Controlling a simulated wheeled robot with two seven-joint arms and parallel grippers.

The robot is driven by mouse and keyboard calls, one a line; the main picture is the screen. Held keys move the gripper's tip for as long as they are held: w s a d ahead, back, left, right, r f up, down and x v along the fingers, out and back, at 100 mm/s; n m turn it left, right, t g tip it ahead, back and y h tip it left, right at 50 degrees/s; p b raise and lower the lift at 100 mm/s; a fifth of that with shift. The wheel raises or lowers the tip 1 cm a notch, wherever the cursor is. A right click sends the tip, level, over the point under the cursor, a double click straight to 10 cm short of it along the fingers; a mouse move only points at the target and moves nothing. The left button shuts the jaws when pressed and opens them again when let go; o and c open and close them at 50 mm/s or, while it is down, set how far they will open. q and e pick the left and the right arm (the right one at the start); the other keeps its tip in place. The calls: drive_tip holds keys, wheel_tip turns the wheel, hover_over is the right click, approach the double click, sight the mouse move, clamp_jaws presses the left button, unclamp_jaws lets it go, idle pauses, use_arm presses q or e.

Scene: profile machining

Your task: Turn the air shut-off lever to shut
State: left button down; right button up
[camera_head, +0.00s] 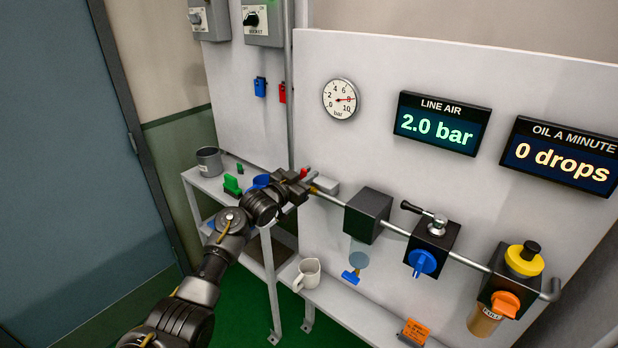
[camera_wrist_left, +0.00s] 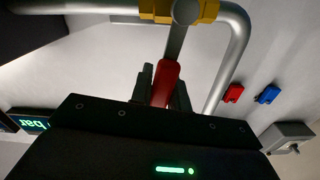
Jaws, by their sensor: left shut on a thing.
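The air shut-off lever shows in the left wrist view as a metal arm with a red handle (camera_wrist_left: 165,84). It runs from a yellow valve body (camera_wrist_left: 178,10) on a grey pipe, at a steep angle across the pipe's top stretch. My left gripper (camera_wrist_left: 162,92) has its dark fingers on both sides of the red handle and is shut on it. In the head view the left gripper (camera_head: 301,188) is at the left end of the pipe line, and only a bit of the red handle (camera_head: 304,173) shows; the valve is mostly hidden. My right gripper is not in view.
The line air display (camera_head: 437,123) reads 2.0 bar; the oil display (camera_head: 562,155) reads 0 drops. A round gauge (camera_head: 340,99) hangs on the panel. A filter block (camera_head: 368,215), a regulator (camera_head: 432,248) and a lubricator (camera_head: 510,286) sit along the pipe. A mug (camera_head: 307,274) stands below.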

use_arm(q)
drive_tip(key=shift+w+a+n, duration=0.35)
drive_tip(key=shift+a+n, duration=0.15)
drive_tip(key=shift+n, duration=0.4)
drive_tip(key=c, duration=1.3)
unclamp_jaws()
drive_tip(key=shift+c, duration=0.2)
drive_tip(key=shift+a, duration=0.1)
drive_tip(key=b+v, duration=0.2)
drive_tip(key=v, duration=0.8)
drive_tip(key=shift+s+a, duration=0.15)
drive_tip(key=shift+s, duration=0.2)
